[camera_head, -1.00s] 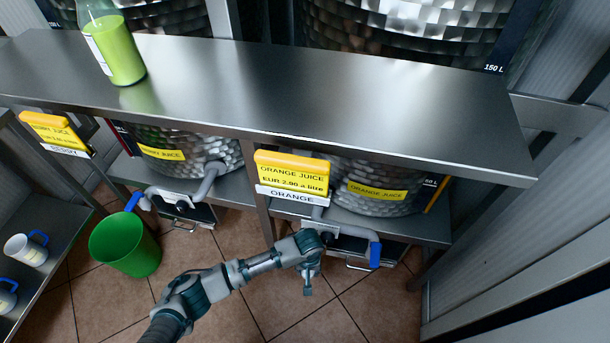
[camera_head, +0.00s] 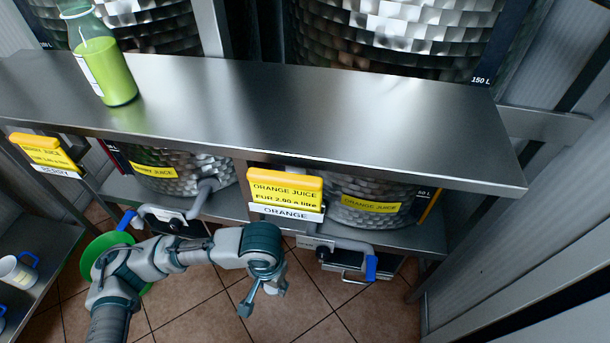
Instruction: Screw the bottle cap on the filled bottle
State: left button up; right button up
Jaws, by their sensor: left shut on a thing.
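The filled bottle (camera_head: 106,72) stands upright on the steel shelf (camera_head: 300,110) at the upper left. It holds light green liquid and has a white label; its neck reaches the top edge of the view. I see no cap on the visible part. My left gripper (camera_head: 262,298) points down over the floor, below and in front of the shelf, well apart from the bottle. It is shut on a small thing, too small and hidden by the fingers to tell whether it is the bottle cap. My right gripper is not in view.
The shelf right of the bottle is bare. Orange juice sign (camera_head: 285,190) and a second yellow sign (camera_head: 45,152) hang at its front edge. Taps with blue handles (camera_head: 371,268) stick out below. A green bin (camera_head: 97,250) stands behind my arm. Mugs (camera_head: 18,270) sit at left.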

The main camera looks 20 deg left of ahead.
aim_at(95, 47)
jog(key=j+u, duration=0.15)
jog(key=u, duration=1.35)
jog(key=j, duration=0.4)
jog(key=i+j, duration=0.1)
jog(key=j, duration=0.3)
